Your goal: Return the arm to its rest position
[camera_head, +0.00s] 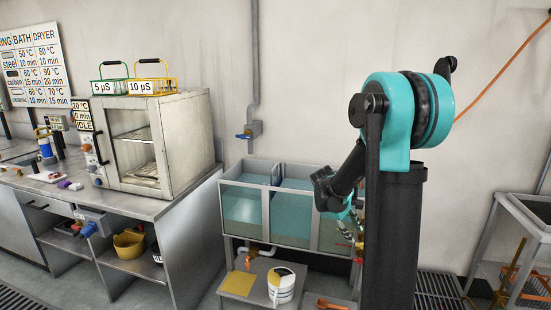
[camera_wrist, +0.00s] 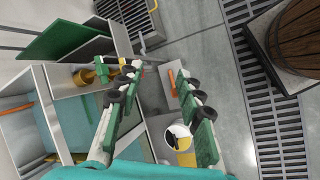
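My arm, teal and black, rises on its black column at the right of the head view. My gripper (camera_wrist: 160,110) shows in the wrist view with its two green and black fingers spread apart and nothing between them. In the head view the gripper is mostly hidden behind the column, in front of the glass-fronted tanks (camera_head: 243,204).
A steel bench (camera_head: 130,199) with a dryer oven (camera_head: 162,140) stands at left. A white bucket with yellow (camera_head: 281,286) sits on a low shelf below the tanks. A metal frame table (camera_head: 525,222) stands at right. A wooden barrel (camera_wrist: 298,38) and floor grating (camera_wrist: 262,90) show in the wrist view.

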